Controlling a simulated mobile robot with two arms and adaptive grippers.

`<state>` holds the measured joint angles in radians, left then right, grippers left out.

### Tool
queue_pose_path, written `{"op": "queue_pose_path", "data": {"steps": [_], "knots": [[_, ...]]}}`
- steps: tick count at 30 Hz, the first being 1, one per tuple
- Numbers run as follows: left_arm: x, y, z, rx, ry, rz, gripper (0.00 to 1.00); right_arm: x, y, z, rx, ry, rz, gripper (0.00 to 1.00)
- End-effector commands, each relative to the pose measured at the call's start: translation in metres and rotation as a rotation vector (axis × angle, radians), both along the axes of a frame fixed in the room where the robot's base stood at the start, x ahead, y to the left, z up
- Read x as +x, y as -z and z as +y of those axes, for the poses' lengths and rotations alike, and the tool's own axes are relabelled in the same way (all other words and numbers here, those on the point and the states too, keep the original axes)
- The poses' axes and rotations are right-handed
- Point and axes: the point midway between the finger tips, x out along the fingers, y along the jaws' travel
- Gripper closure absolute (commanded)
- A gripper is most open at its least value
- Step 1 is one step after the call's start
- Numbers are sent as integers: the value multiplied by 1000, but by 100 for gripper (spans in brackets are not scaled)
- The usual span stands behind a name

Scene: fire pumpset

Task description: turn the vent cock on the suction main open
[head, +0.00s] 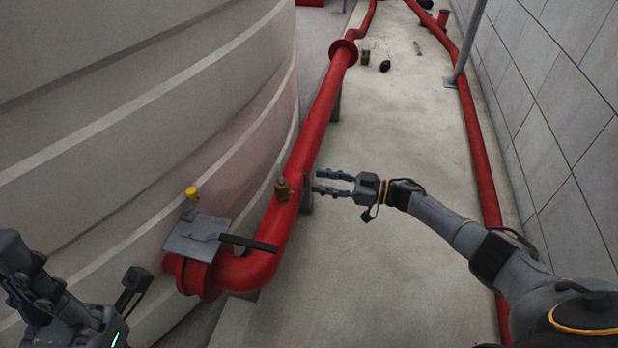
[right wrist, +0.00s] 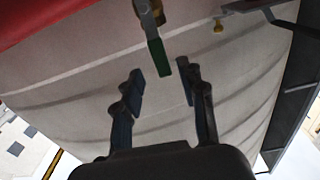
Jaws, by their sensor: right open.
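The vent cock (head: 282,189) is a small brass fitting on top of the red suction main (head: 312,125), just past the bend by the tank. In the right wrist view the cock (right wrist: 150,12) shows at the top, with a green-ended lever (right wrist: 159,58) pointing toward my gripper. My right gripper (head: 316,182) is open, just right of the cock. In the right wrist view its fingertips (right wrist: 163,82) stand apart either side of the lever's end line, with nothing held. My left gripper (head: 32,280) is partly seen at the lower left; its jaws are unclear.
A grey plate (head: 200,238) with a black handle (head: 248,243) and a yellow-topped fitting (head: 191,192) sit at the tank outlet. The large tank (head: 130,120) fills the left. Another red pipe (head: 476,150) runs along the right wall. The floor between is mostly clear.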

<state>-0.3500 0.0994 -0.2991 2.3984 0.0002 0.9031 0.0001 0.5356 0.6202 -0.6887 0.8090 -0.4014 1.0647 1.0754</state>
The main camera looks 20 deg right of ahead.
Motion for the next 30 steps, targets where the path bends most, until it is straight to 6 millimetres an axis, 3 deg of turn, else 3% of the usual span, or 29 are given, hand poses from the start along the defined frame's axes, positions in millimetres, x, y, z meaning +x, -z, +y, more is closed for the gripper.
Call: {"op": "queue_pose_path", "data": {"steps": [3, 10, 30], "knots": [[0, 0, 0, 0, 0, 1, 100, -15, 0, -23, -2, 1, 2, 59], [0, 0, 0, 1, 1, 2, 100, -34, 0, -50, 0, 1, 0, 59], [1, -1, -1, 2, 1, 4, 100, -38, -2, -56, 1, 3, 0, 59]]}}
